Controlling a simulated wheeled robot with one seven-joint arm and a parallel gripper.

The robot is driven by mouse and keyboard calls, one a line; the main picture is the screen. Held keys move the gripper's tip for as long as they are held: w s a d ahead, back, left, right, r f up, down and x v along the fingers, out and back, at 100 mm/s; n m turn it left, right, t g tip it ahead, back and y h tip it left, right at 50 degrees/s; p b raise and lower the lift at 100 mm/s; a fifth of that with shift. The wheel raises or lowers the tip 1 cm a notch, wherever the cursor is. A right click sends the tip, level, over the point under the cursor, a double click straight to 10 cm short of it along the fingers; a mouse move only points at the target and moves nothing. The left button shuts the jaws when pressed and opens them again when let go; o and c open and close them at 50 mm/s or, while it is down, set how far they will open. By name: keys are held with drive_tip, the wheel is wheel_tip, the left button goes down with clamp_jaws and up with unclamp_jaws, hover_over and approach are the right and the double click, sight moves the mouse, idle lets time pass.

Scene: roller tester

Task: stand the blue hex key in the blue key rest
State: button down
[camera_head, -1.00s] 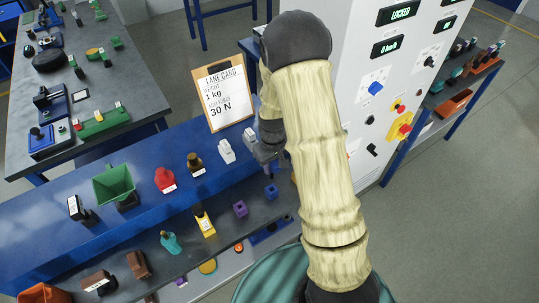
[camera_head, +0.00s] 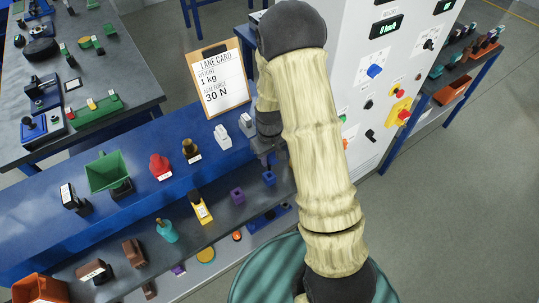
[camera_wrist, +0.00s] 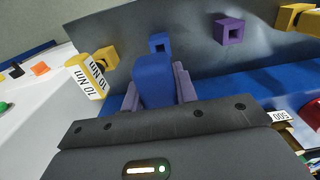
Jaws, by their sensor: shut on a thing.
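My gripper (camera_wrist: 157,88) is shut on the blue hex key (camera_wrist: 154,80), which shows as a blue block between the two grey-purple fingers in the wrist view. The blue key rest (camera_wrist: 160,42) is a small blue block with a square opening, just beyond the held key in the wrist view and apart from it as far as I can see. In the head view the blue rest (camera_head: 269,178) sits on the grey shelf, below my gripper (camera_head: 266,152) in the picture. The key is hidden or too small to tell in the head view.
A purple rest (camera_head: 237,195) stands left of the blue one, and a yellow labelled piece (camera_head: 201,209) farther left. The white tester cabinet (camera_head: 350,85) rises at the right. A lane card (camera_head: 217,80) stands behind. A yellow "10 Nm" piece (camera_wrist: 88,77) shows left in the wrist view.

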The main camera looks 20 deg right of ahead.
sight(270, 169)
drive_tip(key=shift+f+b, duration=0.55)
drive_tip(key=shift+f, duration=0.55)
drive_tip(key=shift+f+b, duration=1.7)
drive_tip(key=shift+f, duration=0.8)
drive_tip(key=c, duration=1)
unclamp_jaws()
wheel_tip(270, 169, up, 17)
drive_tip(key=shift+r+b, duration=0.2)
drive_tip(key=shift+b, duration=0.45)
drive_tip(key=shift+s, duration=0.1)
